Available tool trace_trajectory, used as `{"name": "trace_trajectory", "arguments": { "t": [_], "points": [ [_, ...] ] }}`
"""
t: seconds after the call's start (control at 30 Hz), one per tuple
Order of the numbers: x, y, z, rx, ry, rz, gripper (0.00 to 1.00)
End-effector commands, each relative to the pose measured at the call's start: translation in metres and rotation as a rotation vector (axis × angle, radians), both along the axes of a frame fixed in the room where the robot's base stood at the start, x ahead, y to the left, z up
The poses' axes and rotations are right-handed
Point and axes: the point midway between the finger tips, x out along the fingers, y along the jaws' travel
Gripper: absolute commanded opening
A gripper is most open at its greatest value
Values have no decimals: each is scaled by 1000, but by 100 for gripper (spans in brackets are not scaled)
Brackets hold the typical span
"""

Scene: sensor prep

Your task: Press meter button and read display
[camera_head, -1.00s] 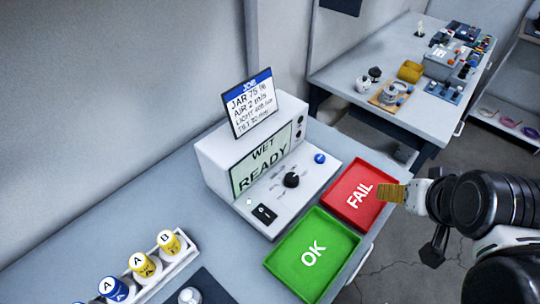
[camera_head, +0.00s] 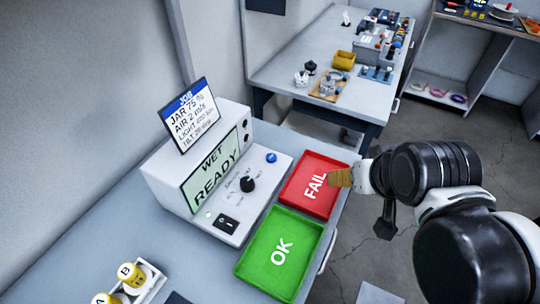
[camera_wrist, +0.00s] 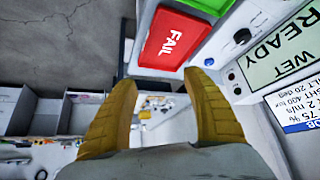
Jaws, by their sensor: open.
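The meter (camera_head: 200,170) is a white box on the grey table, with a screen (camera_head: 212,172) reading "WET READY". Its sloped front panel holds a black knob (camera_head: 248,184), a blue button (camera_head: 271,157) and a black rocker switch (camera_head: 228,223). A job card (camera_head: 190,115) stands on top and lists JAR 75 %, AIR 2 m/s and further lines. My gripper (camera_head: 340,177) is at the right edge of the red FAIL tray, apart from the meter. In the wrist view my gripper (camera_wrist: 165,105) shows two yellow fingers spread apart with nothing between them.
The red FAIL tray (camera_head: 296,188) and green OK tray (camera_head: 251,262) lie right of the meter. A rack (camera_head: 150,290) with yellow-capped jars stands at the lower left. A second table (camera_head: 290,90) with several items is behind, and shelves (camera_head: 470,70) stand at the right.

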Motion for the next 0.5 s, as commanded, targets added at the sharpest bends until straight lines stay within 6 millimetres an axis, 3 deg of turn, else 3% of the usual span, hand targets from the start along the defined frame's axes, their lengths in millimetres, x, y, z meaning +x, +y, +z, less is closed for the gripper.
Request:
{"name": "trace_trajectory", "arguments": {
  "t": [0.27, 0.43, 0.47, 0.5],
  "points": [
    [0, 0, 0, 0, 0, 0, 58],
    [0, 0, 0, 0, 0, 0, 8],
    [0, 0, 0, 0, 0, 0, 0],
    [0, 0, 0, 0, 0, 0, 0]
  ]
}}
